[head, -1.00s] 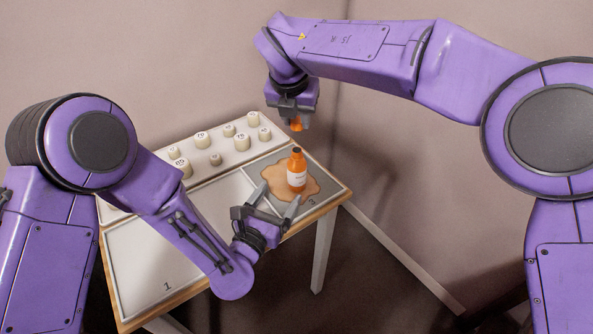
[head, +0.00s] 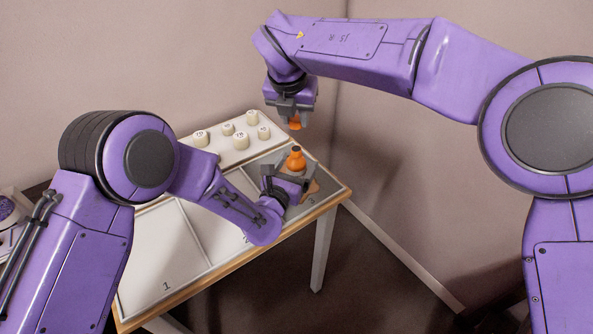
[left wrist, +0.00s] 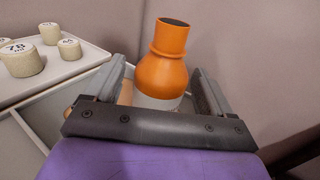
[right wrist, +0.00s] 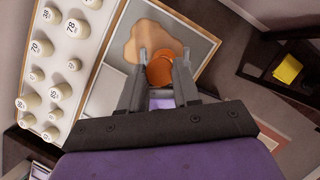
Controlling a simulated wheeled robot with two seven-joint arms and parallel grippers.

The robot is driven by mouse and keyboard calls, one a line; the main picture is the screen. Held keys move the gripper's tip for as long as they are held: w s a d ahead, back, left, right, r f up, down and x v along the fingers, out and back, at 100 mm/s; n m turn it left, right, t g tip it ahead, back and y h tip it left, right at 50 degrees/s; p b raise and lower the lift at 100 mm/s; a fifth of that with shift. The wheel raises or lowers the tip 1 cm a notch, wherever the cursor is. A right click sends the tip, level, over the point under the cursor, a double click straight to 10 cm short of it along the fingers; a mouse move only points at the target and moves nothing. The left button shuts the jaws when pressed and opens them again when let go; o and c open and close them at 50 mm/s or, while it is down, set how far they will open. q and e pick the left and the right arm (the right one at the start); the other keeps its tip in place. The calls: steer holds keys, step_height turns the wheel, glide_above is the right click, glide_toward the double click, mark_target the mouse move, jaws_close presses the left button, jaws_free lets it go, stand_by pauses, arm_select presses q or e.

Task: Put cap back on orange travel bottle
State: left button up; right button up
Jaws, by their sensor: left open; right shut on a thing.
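The orange bottle (head: 295,159) stands upright and uncapped on the grey section marked 3 at the table's right end. In the left wrist view its open neck and shoulder (left wrist: 163,62) rise above a white label. My left gripper (head: 288,179) is open, with its fingers on either side of the bottle, apparently apart from it. My right gripper (head: 294,117) is shut on the orange cap (head: 295,125), holding it above the bottle. In the right wrist view the cap (right wrist: 159,72) sits between the fingertips and partly covers the bottle.
A tan irregular patch (head: 313,187) lies under and around the bottle. A white tray (head: 219,160) with several cream numbered weights stands along the table's back. The white sections (head: 150,250) on the left are bare. Walls are close behind.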

arm_select(q)
steer(key=c, duration=1.5)
arm_select(e)
glide_above(296, 148)
steer(key=s, duration=0.1)
steer(key=shift+a+f, duration=0.1)
steer(key=shift+f, duration=2.45)
steer(key=shift+f, duration=0.9)
steer(key=shift+f, duration=0.6)
arm_select(q)
jaws_close()
